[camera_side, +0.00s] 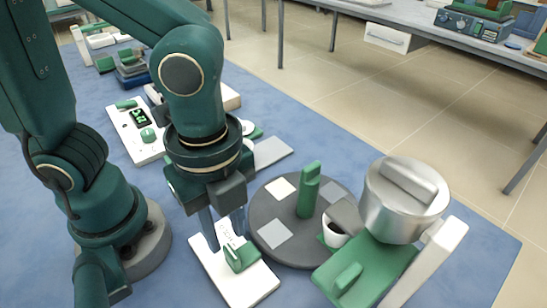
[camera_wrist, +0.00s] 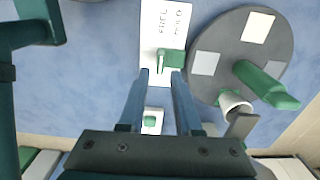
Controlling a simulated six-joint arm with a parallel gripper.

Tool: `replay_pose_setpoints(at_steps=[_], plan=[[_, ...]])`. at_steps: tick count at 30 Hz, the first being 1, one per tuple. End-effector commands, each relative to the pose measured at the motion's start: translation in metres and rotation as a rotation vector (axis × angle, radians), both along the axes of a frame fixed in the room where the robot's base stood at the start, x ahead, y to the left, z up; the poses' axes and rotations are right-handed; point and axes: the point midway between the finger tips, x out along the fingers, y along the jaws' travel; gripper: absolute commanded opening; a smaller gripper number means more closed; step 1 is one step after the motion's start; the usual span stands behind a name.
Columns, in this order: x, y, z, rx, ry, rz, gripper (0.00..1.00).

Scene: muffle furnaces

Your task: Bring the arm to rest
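My gripper (camera_side: 226,240) points down at a white panel (camera_side: 254,287) lettered FREE and HOLD. In the wrist view its two fingers (camera_wrist: 161,72) are apart, with nothing held between them. A green lever (camera_side: 241,257) stands on the panel just by the fingertips. In the wrist view the lever (camera_wrist: 171,58) lies just beyond the fingertips, nearer the right one. Whether a finger touches it cannot be told.
Right of the panel is a grey round turntable (camera_side: 277,254) with a green upright handle (camera_side: 309,188) and a white cup (camera_side: 334,234). A silver drum (camera_side: 400,203) on a green base (camera_side: 368,270) stands further right.

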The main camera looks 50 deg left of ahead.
Motion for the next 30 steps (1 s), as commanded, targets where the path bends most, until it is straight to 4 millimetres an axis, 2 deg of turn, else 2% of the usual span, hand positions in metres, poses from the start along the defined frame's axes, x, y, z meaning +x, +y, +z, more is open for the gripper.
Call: replay_pose_setpoints(at_steps=[4, 7, 12, 18, 24, 30], plan=[[0.019, 0.013, 0.015, -0.047, -0.065, 0.112, 0.33], [0.033, 0.033, 0.032, -0.096, -0.147, 0.286, 0.33], [0.044, 0.073, 0.056, -0.19, -0.292, 0.733, 0.33], [0.041, 0.106, 0.069, -0.312, -0.411, 1.24, 0.33], [0.036, 0.109, 0.065, -0.37, -0.393, 1.478, 0.33], [0.036, 0.109, 0.065, -0.384, -0.385, 1.533, 0.33]])
